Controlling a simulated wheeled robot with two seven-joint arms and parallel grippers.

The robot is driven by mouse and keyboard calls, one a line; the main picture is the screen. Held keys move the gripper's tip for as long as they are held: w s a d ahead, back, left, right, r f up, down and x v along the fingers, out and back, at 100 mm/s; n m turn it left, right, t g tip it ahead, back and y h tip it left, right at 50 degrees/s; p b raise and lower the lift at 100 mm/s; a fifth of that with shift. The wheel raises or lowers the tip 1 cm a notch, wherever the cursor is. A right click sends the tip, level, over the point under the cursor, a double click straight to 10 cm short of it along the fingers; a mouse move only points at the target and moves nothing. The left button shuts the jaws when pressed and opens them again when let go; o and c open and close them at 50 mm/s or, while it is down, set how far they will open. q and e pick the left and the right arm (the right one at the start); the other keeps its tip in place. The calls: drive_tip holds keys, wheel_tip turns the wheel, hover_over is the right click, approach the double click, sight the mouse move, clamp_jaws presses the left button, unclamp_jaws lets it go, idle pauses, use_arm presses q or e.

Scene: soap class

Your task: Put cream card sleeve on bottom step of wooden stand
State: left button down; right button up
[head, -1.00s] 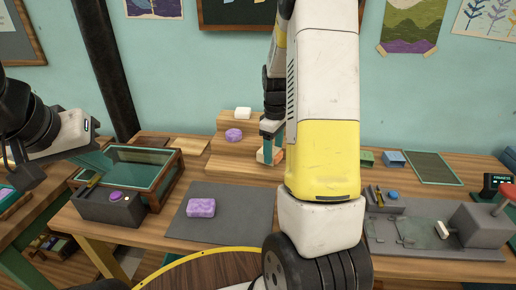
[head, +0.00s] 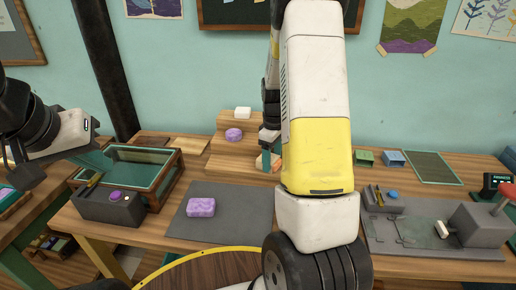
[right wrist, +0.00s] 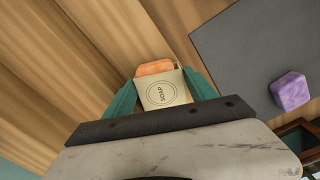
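The cream card sleeve (right wrist: 162,92), marked SOAP, has an orange soap bar (right wrist: 155,67) showing from its open end. My right gripper (right wrist: 160,95) is shut on the sleeve, with one teal finger at each side. In the head view, my right gripper (head: 268,160) is at the right end of the wooden stand's (head: 228,164) bottom step. My arm and fingers hide most of the sleeve there, and I cannot tell whether it touches the step. My left gripper (head: 28,176) is at the far left, away from the stand; its opening is unclear.
A white soap (head: 243,112) is on the stand's top step and a purple soap (head: 233,134) on the middle step. A purple bar (head: 201,207) lies on the grey mat (head: 240,217). A glass-topped box (head: 140,172) stands at left, a grey press (head: 478,228) at right.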

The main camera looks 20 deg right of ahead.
sight(272, 160)
wheel_tip(272, 160, up, 12)
drive_tip(key=s+a+r+m+t, duration=0.2)
drive_tip(key=s+a+r, duration=0.2)
drive_tip(key=s, duration=0.3)
drive_tip(key=s+a+r+m+t+y, duration=0.1)
drive_tip(key=s+a+r+m+t, duration=0.1)
drive_tip(key=s, duration=0.5)
drive_tip(key=s+a+r+m+t+y, duration=0.1)
drive_tip(key=s+a+r+m+t, duration=0.1)
drive_tip(key=s+a+r, duration=0.4)
drive_tip(key=shift+s+a+m, duration=0.6)
drive_tip(key=shift+a+m, duration=0.1)
drive_tip(key=shift+m, duration=0.2)
drive_tip(key=shift+r, duration=0.1)
